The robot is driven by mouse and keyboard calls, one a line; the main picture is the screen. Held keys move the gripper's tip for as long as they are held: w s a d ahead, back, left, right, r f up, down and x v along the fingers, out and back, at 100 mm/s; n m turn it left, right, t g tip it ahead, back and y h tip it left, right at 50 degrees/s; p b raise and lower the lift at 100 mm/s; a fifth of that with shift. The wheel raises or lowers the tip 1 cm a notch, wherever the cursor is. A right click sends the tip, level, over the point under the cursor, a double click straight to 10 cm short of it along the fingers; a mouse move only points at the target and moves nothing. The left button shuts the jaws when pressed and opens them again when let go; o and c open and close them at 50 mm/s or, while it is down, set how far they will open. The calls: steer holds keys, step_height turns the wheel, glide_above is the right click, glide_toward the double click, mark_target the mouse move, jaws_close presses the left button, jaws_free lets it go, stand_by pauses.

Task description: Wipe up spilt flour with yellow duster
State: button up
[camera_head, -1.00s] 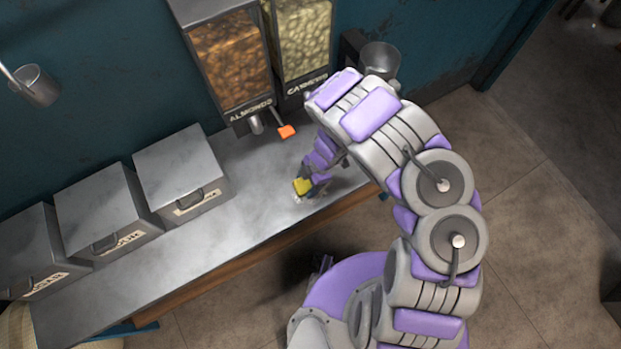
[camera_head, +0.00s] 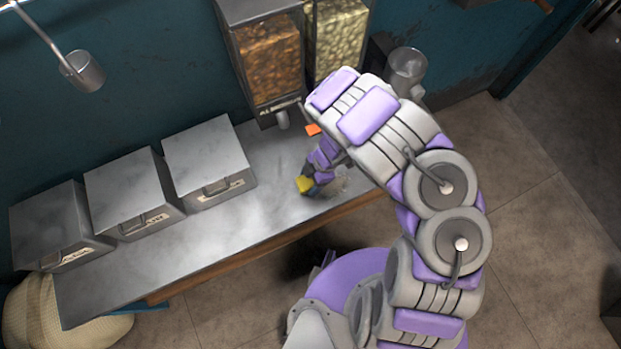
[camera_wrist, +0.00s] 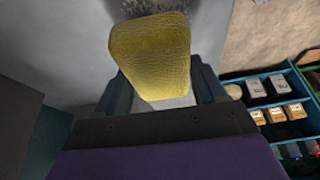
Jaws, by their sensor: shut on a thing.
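My gripper (camera_head: 310,187) is shut on the yellow duster (camera_head: 304,184) and holds it low at the grey counter (camera_head: 262,205), close to its front edge. In the wrist view the duster (camera_wrist: 151,55) sits between the two fingers of my gripper (camera_wrist: 165,95). I cannot tell whether the duster touches the counter. A pale speckled patch that looks like flour (camera_head: 338,184) lies on the counter just right of the duster. A dark mottled patch shows behind the duster in the wrist view.
Three metal bins (camera_head: 208,163) stand along the counter's left part. Food dispensers (camera_head: 268,62) and a metal cup (camera_head: 405,66) are at the back wall. A small orange piece (camera_head: 313,130) is below the dispensers. A sack (camera_head: 60,318) stands at lower left. A shelf of boxes (camera_wrist: 280,110) shows in the wrist view.

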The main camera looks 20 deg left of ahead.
steer(key=shift+r+p, duration=0.5)
steer(key=shift+r, duration=0.45)
steer(key=shift+p+v, duration=0.45)
steer(key=shift+v, duration=0.4)
steer(key=shift+s+a, duration=0.1)
steer(key=shift+a, duration=0.15)
